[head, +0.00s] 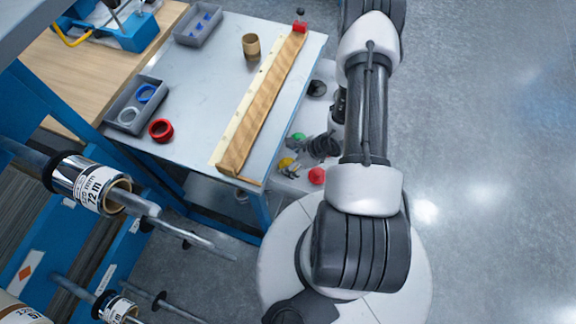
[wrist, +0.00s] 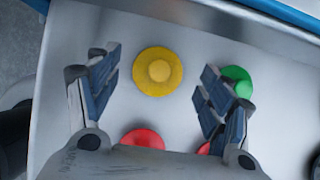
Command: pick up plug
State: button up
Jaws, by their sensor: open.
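In the wrist view, a round yellow plug (wrist: 158,72) with a raised centre sits on a pale surface. My gripper (wrist: 157,76) is open, with one finger on each side of the yellow plug and its jaws empty. A green plug (wrist: 237,82) is partly hidden behind the right finger. A red plug (wrist: 143,138) shows at the bottom, partly covered by the gripper body, and another bit of red shows near the right finger. In the head view, the yellow plug (head: 285,162), green plug (head: 298,136) and red plug (head: 316,176) lie around my gripper (head: 318,147).
A grey table (head: 205,90) stands left of the plugs, with a long wooden bar (head: 262,100) along its right side. It holds a red ring (head: 160,130), a tray of rings (head: 117,118) and a brown core (head: 251,45). Film rolls (head: 88,184) sit on shafts at left. Right floor is clear.

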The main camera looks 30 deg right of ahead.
aim_at(289, 163)
jog(key=b+x, duration=0.1)
jog(key=x, duration=0.2)
jog(key=shift+f, duration=0.3)
jog(key=shift+r, duration=0.1)
jog(key=shift+c, duration=0.6)
jog(key=c, duration=0.8)
